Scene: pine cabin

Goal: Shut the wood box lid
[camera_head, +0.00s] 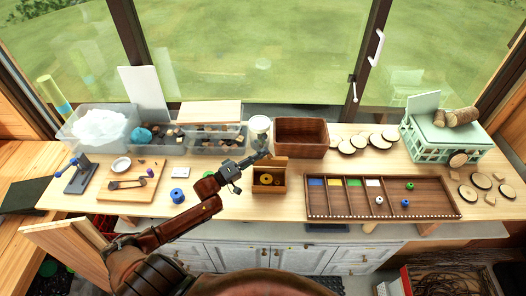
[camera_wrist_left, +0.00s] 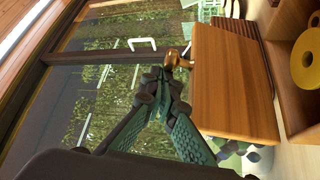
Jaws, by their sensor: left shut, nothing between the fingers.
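The small wood box (camera_head: 268,187) stands near the middle of the workbench, its inside showing yellow round pieces. Its lid (camera_head: 275,162) is open, raised at the back of the box. In the left wrist view the lid (camera_wrist_left: 235,85) is a brown panel with a round knob (camera_wrist_left: 178,60), and the box's inside (camera_wrist_left: 290,75) shows at the right edge with a yellow ring. My left gripper (camera_head: 262,153) is shut and empty behind the lid. In the wrist view its fingertips (camera_wrist_left: 160,82) are beside the knob; whether they touch it I cannot tell. My right gripper is not in view.
A larger brown open box (camera_head: 301,150) stands behind and right of the lid. A compartment tray (camera_head: 335,208) lies close on the right. Clear bins (camera_head: 215,148) line the back left, with a blue spool (camera_head: 178,196) in front. Windows rise behind the bench.

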